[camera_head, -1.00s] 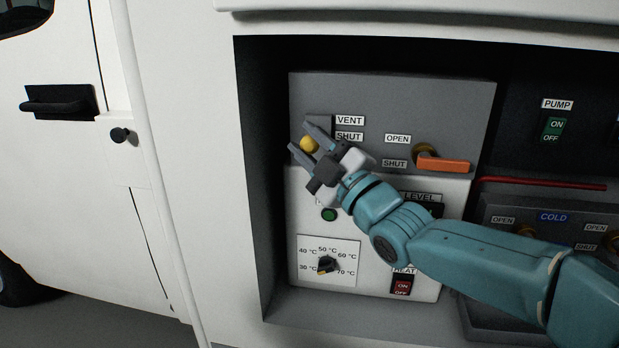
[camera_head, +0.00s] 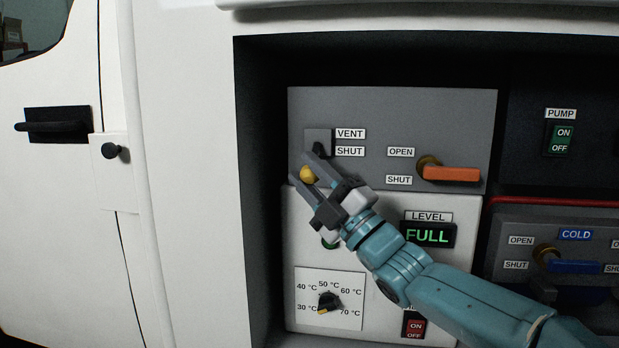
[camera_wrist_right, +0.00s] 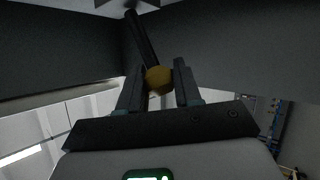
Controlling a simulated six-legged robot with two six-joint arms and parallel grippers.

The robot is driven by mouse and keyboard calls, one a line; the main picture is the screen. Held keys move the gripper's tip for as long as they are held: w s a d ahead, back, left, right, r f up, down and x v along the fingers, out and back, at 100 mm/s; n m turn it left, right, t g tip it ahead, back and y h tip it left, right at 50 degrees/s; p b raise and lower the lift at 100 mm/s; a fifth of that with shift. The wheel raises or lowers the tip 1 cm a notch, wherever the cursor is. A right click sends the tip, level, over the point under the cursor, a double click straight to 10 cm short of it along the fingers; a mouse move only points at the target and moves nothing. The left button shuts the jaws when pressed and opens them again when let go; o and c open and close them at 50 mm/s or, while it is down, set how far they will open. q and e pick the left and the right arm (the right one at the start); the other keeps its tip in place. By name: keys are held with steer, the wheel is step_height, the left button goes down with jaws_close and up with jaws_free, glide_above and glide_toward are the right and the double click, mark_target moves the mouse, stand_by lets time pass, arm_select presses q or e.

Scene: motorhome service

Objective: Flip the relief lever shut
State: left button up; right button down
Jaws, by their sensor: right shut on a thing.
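The relief lever, with a yellow ball knob (camera_head: 307,173), hangs from a small grey mount (camera_head: 318,137) beside the VENT and SHUT labels. The knob is below and slightly left of the mount, lower than the SHUT label. My right gripper (camera_head: 300,166) reaches in from the lower right and is shut on the knob. In the right wrist view, the knob (camera_wrist_right: 158,79) sits between both fingers, and the dark lever rod (camera_wrist_right: 140,35) runs upward from it. The gripper partly hides the lever's rod in the head view. My left gripper is not in view.
An orange handle (camera_head: 452,174) with OPEN and SHUT labels is to the right. Below are a FULL level display (camera_head: 427,235), a temperature dial (camera_head: 329,302) and a red switch (camera_head: 414,326). The recess's left wall (camera_head: 262,200) is close to the gripper.

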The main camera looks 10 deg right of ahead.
steer(key=shift+w+a+f, duration=0.1)
steer(key=shift+w+f, duration=0.05)
steer(key=shift+f, duration=0.25)
steer(key=c, duration=0.8)
jaws_free()
steer(key=shift+r, duration=0.1)
steer(key=v, duration=1.6)
steer(key=shift+s+b, duration=0.25)
steer(key=shift+b, duration=0.15)
